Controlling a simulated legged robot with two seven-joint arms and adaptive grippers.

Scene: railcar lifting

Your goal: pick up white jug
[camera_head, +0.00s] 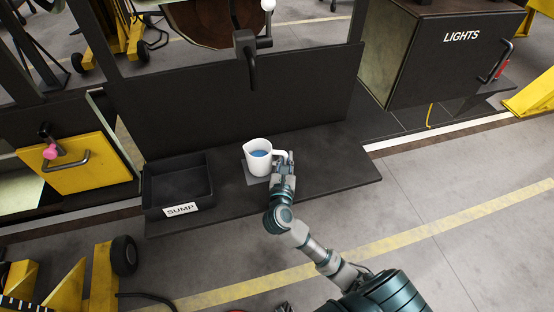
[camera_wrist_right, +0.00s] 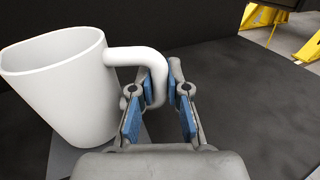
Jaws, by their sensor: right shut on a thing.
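My right gripper (camera_head: 284,165) is at the handle. In the right wrist view the jug (camera_wrist_right: 62,90) fills the left side, and its handle passes between the blue-padded fingers of my right gripper (camera_wrist_right: 158,105), which is shut on it. My left gripper is not in view.
A black open tray labelled SUMP (camera_head: 180,185) stands left of the jug on the dark bench (camera_head: 330,168). A dark upright panel (camera_head: 220,105) rises behind. A black LIGHTS box (camera_head: 445,55) is at the back right. The bench right of the jug is clear.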

